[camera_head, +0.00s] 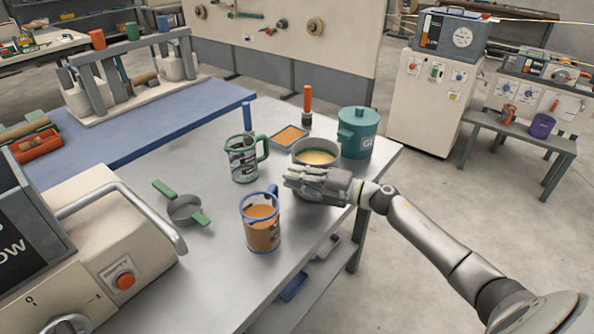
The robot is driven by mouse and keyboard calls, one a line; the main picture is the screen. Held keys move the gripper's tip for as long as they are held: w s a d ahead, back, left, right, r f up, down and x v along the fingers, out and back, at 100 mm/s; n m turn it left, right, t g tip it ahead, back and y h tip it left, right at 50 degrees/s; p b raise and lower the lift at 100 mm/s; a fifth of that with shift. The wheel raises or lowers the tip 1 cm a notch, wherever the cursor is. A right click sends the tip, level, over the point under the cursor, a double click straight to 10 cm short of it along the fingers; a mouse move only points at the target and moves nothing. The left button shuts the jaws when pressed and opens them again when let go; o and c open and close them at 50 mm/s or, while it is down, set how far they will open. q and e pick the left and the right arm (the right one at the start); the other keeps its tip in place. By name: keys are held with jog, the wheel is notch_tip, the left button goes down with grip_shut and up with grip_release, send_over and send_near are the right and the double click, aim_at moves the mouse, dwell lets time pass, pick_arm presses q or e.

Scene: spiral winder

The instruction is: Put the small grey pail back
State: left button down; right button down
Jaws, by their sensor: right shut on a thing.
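The small grey pail (316,148) is near the right edge of the grey metal table, with a pale yellow filling and a green line inside its rim. My right gripper (290,178) reaches in from the right and is shut on the pail at its near side. The gripper hides much of the pail's front and base, so I cannot tell whether it rests on the table or is lifted. My left gripper is not in view.
Near the pail are a teal lidded canister (358,133), a green-handled mug (242,160), an orange-filled jug (262,225), a shallow orange tray (290,137) and an orange-handled tool (307,103). The table's front middle is clear.

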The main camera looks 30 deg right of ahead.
jog(key=shift+w+f, duration=0.1)
jog(key=shift+f, duration=0.3)
jog(key=shift+f, duration=0.1)
jog(key=c, duration=1.5)
grip_release()
jog(key=shift+s+f, duration=0.15)
jog(key=shift+s, duration=0.05)
jog(key=shift+o, duration=0.2)
jog(key=b+v, duration=0.1)
jog(key=v, duration=1.1)
jog(key=shift+b, duration=0.4)
